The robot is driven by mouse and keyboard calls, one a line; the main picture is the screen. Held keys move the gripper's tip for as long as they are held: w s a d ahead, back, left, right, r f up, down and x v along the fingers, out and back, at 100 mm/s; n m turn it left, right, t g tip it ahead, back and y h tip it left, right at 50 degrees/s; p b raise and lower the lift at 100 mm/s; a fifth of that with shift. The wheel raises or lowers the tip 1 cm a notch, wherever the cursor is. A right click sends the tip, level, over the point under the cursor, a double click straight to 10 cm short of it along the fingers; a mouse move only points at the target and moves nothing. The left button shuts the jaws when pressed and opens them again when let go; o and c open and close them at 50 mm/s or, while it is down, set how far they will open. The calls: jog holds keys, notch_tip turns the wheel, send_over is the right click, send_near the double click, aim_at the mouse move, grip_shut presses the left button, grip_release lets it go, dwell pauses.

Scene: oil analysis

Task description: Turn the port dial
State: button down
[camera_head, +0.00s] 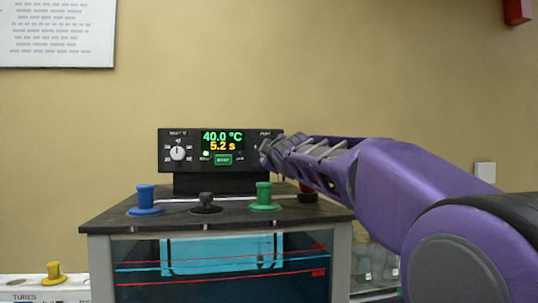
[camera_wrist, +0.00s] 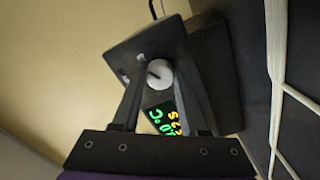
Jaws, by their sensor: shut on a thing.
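The control box (camera_head: 190,163) stands on top of the bath unit, with a lit display (camera_head: 222,141) reading 40.0 °C and 5.2 s. The port dial is hidden behind my gripper (camera_head: 268,152) at the panel's right end in the head view. In the wrist view the white round port dial (camera_wrist: 159,74) sits between the fingertips of my gripper (camera_wrist: 160,80), with a dark pointer mark on its face. The fingers are shut on the dial, one on either side. Part of the display (camera_wrist: 163,116) shows between the fingers.
A second white dial (camera_head: 178,153) is at the panel's left. Blue (camera_head: 146,198), black (camera_head: 206,203) and green (camera_head: 264,195) stoppers stand in front of the box on the bath lid (camera_head: 172,221). A dark red stopper (camera_head: 307,194) stands below my arm. A yellow stopper (camera_head: 54,272) is at lower left.

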jog(key=shift+c, duration=2.2)
grip_release()
